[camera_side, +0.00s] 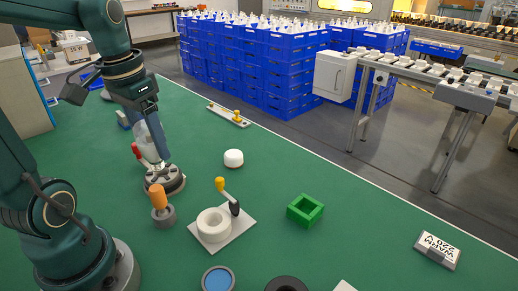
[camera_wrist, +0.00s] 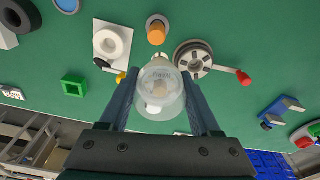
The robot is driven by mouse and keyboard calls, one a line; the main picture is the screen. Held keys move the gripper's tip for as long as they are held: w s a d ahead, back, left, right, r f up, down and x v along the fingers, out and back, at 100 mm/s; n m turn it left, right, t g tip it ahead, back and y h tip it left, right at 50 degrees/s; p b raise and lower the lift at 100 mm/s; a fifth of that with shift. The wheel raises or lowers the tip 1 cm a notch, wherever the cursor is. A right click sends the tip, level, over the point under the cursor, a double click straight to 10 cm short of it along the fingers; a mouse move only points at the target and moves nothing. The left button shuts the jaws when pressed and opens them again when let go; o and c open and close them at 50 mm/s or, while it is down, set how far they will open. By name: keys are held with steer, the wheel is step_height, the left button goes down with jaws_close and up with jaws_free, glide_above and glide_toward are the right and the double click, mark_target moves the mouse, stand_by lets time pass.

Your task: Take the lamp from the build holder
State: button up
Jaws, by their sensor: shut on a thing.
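The lamp (camera_wrist: 158,95) is a clear glass bulb, held between the two blue fingers of my gripper (camera_wrist: 160,76) in the wrist view. In the side view the glass (camera_side: 146,150) shows beside the fingers of my gripper (camera_side: 157,150), partly hidden by them. The build holder (camera_side: 172,184) is a round grey base with a red-knobbed lever, just below the lamp. In the wrist view the holder (camera_wrist: 204,50) lies at the upper right of the lamp, its red knob to the right. The lamp overlaps its left edge, and its middle looks bare.
An orange-handled tool (camera_side: 158,198) stands close to the holder. A white plate with a ring (camera_side: 214,224) and a yellow-knobbed lever, a white puck (camera_side: 233,158) and a green square frame (camera_side: 305,209) are to the right. The green bench between them is clear.

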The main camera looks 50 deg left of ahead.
steer(key=shift+a+r, duration=0.1)
steer(key=shift+r, duration=2.15)
